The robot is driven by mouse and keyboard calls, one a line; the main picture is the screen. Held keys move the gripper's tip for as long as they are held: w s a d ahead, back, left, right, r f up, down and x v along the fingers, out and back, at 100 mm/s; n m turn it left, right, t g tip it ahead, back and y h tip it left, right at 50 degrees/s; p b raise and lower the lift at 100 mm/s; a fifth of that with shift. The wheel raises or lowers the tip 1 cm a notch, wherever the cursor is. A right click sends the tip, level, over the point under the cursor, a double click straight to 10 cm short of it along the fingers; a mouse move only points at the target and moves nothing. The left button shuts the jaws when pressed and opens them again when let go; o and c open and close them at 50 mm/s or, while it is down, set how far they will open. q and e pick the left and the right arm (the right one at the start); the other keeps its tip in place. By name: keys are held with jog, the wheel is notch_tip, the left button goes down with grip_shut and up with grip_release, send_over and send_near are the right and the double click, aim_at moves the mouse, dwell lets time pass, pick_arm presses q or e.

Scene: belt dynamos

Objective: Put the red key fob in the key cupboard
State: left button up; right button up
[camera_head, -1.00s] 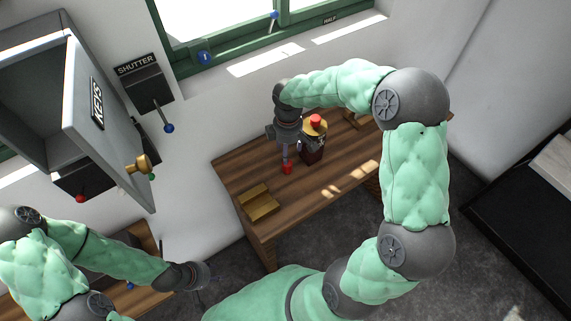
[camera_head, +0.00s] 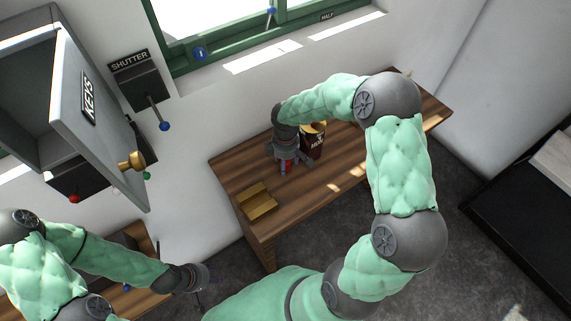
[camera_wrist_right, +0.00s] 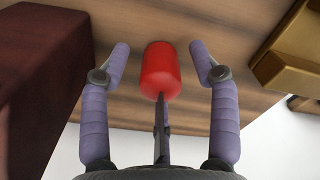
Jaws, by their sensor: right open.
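The red key fob (camera_wrist_right: 160,72) is a red cylinder with a thin dark shank pointing toward my wrist. It sits at the wooden desk top and shows partly under my right gripper in the head view (camera_head: 287,167). My right gripper (camera_wrist_right: 160,60) is open, with a finger on each side of the fob and a gap on both sides. The grey key cupboard (camera_head: 62,30) is on the wall at upper left. Its door (camera_head: 92,110), marked KEYS, with a brass knob, stands open. My left gripper (camera_head: 203,283) is low at left, its fingers too small to read.
On the wooden desk (camera_head: 330,170), a dark red container (camera_head: 313,143) stands close beside my right gripper. A brass block (camera_head: 258,203) lies near the desk's front left corner. A shutter lever box (camera_head: 145,85) is on the wall right of the cupboard.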

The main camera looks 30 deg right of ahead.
grip_shut()
jog(key=shift+r, duration=0.15)
jog(key=shift+r, duration=0.6)
jog(key=s+a+r+p, duration=0.2)
jog(key=s+a+r, duration=0.5)
jog(key=s+r, duration=0.4)
jog(key=shift+s+a+r+p, duration=0.15)
jog(key=shift+s+r+p, duration=0.15)
jog(key=shift+s, duration=0.25)
